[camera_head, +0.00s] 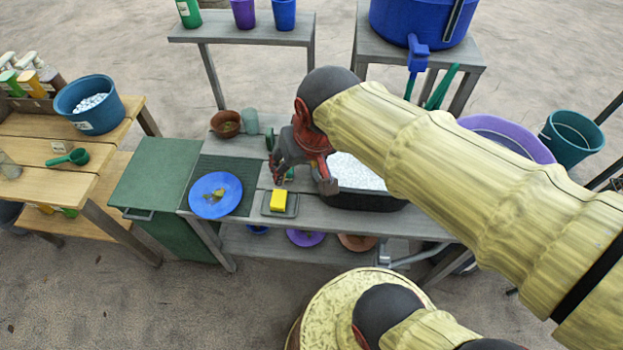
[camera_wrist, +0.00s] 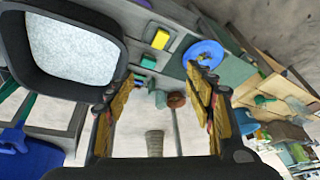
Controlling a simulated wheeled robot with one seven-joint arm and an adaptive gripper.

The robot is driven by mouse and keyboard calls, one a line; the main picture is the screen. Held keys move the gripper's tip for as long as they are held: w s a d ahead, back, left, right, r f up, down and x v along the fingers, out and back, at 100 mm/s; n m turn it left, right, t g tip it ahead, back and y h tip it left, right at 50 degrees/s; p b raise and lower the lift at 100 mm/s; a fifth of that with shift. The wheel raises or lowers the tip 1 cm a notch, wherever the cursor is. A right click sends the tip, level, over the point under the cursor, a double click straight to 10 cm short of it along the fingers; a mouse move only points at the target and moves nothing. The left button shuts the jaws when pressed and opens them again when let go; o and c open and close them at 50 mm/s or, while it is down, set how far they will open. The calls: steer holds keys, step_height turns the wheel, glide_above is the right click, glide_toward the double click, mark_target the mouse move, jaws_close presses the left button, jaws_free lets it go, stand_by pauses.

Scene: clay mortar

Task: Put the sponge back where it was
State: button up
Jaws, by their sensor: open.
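The yellow sponge (camera_head: 278,200) lies on a small dark grey dish (camera_head: 293,210) on the grey bench. It also shows in the wrist view (camera_wrist: 160,39), at the top centre, resting on that dish. My gripper (camera_head: 303,183) is above the bench, just behind and to the right of the sponge in the head view. Its jaws (camera_wrist: 163,75) are spread apart with nothing between them. The sponge is apart from both fingers. Part of the gripper is hidden behind my arm in the head view.
A blue plate (camera_head: 228,181) with bits on it is left of the sponge. A black basin of white granules (camera_head: 357,173) stands to the right. A brown bowl (camera_head: 226,124) and a grey-green cup (camera_head: 250,121) stand behind. A small green object (camera_wrist: 148,62) lies near the dish.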

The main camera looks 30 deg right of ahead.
steer(key=s+r+n+t, duration=0.1)
steer(key=s, duration=0.4)
steer(key=shift+s+r+n, duration=0.3)
steer(key=shift+s+r, duration=0.1)
steer(key=shift+c, duration=0.9)
